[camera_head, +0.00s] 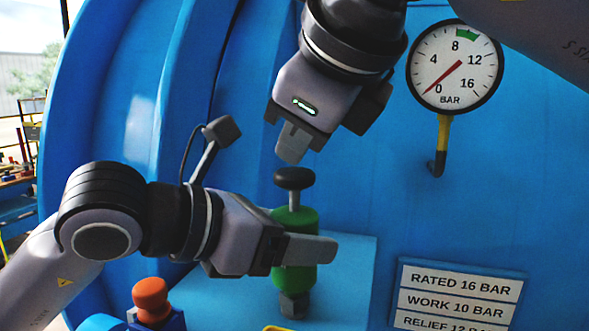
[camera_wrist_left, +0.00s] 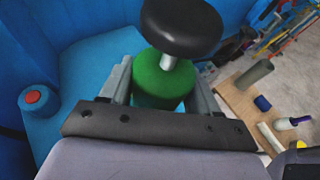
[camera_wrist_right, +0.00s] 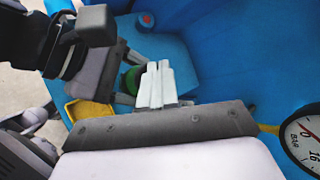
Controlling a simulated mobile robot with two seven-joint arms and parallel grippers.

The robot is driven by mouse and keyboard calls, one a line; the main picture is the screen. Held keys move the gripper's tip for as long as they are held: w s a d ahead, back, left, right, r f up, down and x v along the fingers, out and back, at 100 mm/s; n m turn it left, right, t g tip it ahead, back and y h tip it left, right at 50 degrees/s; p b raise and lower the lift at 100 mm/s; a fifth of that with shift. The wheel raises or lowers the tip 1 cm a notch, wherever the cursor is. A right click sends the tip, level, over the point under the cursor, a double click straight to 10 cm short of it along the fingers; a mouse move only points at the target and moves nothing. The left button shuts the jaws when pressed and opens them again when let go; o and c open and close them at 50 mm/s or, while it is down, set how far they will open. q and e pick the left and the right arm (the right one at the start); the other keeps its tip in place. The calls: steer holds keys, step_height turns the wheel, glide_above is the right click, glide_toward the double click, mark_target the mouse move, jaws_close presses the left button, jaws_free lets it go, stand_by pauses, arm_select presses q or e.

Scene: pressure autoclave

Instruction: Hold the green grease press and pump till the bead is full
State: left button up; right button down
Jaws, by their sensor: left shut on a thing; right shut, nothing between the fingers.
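The green grease press (camera_head: 296,222) stands upright on a blue ledge in the head view, with a dark nut-like base and a black knob (camera_head: 294,178) on a raised metal rod. My left gripper (camera_head: 308,250) is shut around its green body from the left; the left wrist view shows the body (camera_wrist_left: 163,85) between the fingers. My right gripper (camera_head: 292,146) is shut and empty, pointing down just above the knob, with a small gap in the head view. In the right wrist view its fingers (camera_wrist_right: 155,85) cover most of the press. I cannot make out a grease bead.
A round gauge (camera_head: 455,66) reads near 0 on the blue vessel, with a yellow and black pipe below. A rating plate (camera_head: 457,296) is at lower right. An orange-red knob (camera_head: 151,299) is at lower left. A yellow tray (camera_wrist_right: 90,113) shows in the right wrist view.

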mark_target(297, 174)
steer(key=shift+f, duration=1.3)
stand_by(0.8)
stand_by(0.3)
steer(key=shift+r, duration=1.7)
steer(key=shift+r, duration=2.55)
steer(key=s+m+h, duration=0.1)
steer(key=s+m, duration=0.1)
steer(key=m, duration=0.2)
steer(key=s+m+h, duration=0.1)
steer(key=m, duration=0.4)
steer(key=s+f+m+g+h, duration=0.1)
steer(key=s+m, duration=0.1)
steer(key=m, duration=0.2)
steer(key=shift+s+h, duration=0.3)
steer(key=shift+s, duration=0.05)
